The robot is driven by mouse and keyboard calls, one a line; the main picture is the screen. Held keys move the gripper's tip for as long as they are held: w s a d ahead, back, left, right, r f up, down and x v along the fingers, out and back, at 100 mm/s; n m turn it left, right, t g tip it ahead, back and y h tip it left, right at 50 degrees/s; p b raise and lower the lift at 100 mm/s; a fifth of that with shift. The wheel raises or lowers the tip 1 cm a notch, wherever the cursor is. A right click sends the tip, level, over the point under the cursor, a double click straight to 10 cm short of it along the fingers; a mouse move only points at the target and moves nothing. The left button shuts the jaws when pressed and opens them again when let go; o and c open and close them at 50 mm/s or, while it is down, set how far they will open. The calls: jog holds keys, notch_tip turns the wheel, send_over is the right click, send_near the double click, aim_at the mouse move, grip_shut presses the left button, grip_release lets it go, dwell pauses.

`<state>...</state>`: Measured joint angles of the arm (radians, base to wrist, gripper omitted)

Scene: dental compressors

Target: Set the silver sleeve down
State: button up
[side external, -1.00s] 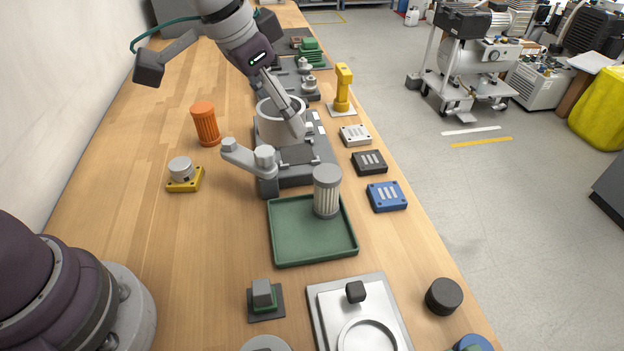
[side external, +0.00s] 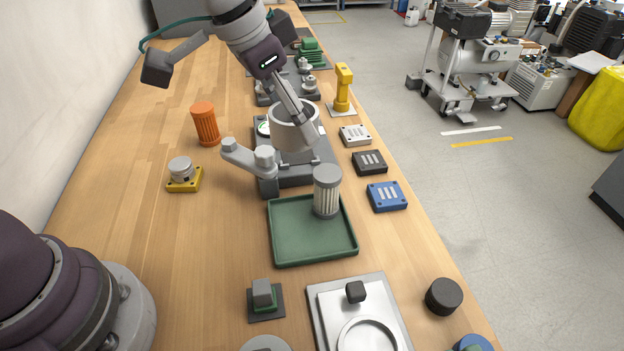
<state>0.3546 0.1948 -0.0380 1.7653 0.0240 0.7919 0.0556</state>
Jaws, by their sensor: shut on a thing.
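The silver sleeve (side external: 284,134) is a short, wide, open-topped grey cylinder, upright or nearly so, over the far part of the dark grey fixture (side external: 292,174). My gripper (side external: 308,132) reaches down from the upper left and is shut on the sleeve's near right wall. One finger shows along the outside; the other is mostly hidden. I cannot tell whether the sleeve's underside touches the fixture. A round pale disc with a green edge (side external: 263,128) shows on the fixture just left of the sleeve.
A green tray (side external: 285,252) with a ribbed grey filter (side external: 326,192) lies in front. A grey clamp arm (side external: 238,156) stands close to the sleeve. An orange ribbed cylinder (side external: 206,125) is left; a yellow post (side external: 343,88) is right. Bare wood lies at left.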

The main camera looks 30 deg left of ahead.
jog(key=s+d+m+g+h, duration=0.1)
jog(key=s+d+m, duration=0.3)
jog(key=d, duration=0.6)
jog(key=r+m+g+h, duration=0.1)
jog(key=r+m, duration=0.1)
jog(key=m, duration=0.2)
send_over(381, 351)
jog(key=a, duration=0.1)
jog(key=shift+s, duration=0.3)
jog(key=shift+a, duration=0.1)
notch_tip(381, 351, down, 18)
jog(key=shift+r, duration=0.1)
jog(key=o, duration=1.2)
jog(key=shift+c, duration=0.2)
